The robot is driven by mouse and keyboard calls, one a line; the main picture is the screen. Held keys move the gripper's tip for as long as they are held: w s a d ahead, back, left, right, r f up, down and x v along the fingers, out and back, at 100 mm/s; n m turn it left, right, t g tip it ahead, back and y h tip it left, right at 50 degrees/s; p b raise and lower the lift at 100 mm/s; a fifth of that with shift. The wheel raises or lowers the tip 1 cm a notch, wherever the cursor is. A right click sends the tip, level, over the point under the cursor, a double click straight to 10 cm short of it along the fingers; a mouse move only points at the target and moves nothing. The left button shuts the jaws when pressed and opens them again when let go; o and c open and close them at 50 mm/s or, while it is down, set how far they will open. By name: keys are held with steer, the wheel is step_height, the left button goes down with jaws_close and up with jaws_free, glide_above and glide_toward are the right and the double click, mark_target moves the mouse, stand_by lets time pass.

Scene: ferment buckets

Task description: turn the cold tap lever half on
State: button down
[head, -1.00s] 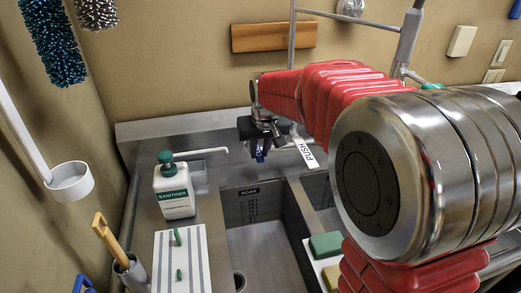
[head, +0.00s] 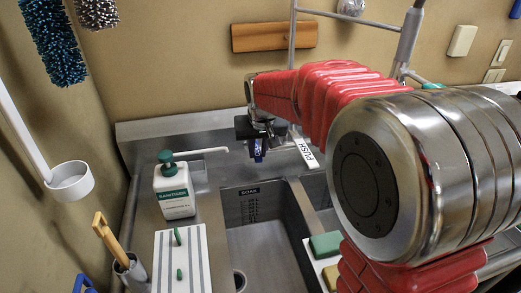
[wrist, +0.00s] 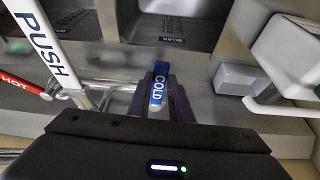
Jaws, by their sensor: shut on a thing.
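The cold tap lever (wrist: 158,90), blue with a white COLD label, stands between the two dark fingers of my gripper (wrist: 160,100) in the wrist view. My gripper is shut on it. In the head view my gripper (head: 257,150) is behind the sink near the back wall, and a small blue part of the lever (head: 258,155) shows below the fingers. The red HOT lever (wrist: 22,88) is at the left of the wrist view. The exact angle of the cold lever is hard to judge.
A white PUSH-labelled arm (head: 305,152) is close beside my gripper. A sanitizer bottle (head: 174,190) with a long nozzle stands to its left. The SOAK basin (head: 260,250) is in front. A green sponge (head: 325,244) lies between the basins.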

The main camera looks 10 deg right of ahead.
steer(key=shift+w+a+m+g+h, duration=0.15)
steer(key=shift+w+a+m+h, duration=0.15)
steer(key=shift+a+m, duration=0.6)
steer(key=shift+w+a+m+g+h, duration=0.25)
steer(key=shift+a+m+h, duration=0.35)
steer(key=shift+m, duration=0.5)
steer(key=shift+w+a+m+g+h, duration=0.1)
steer(key=shift+w+a+m+h, duration=0.15)
steer(key=shift+a+m, duration=0.7)
steer(key=c, duration=1.6)
jaws_free()
steer(key=v, duration=1.3)
steer(key=shift+s+r, duration=0.15)
steer(key=shift+r, duration=0.1)
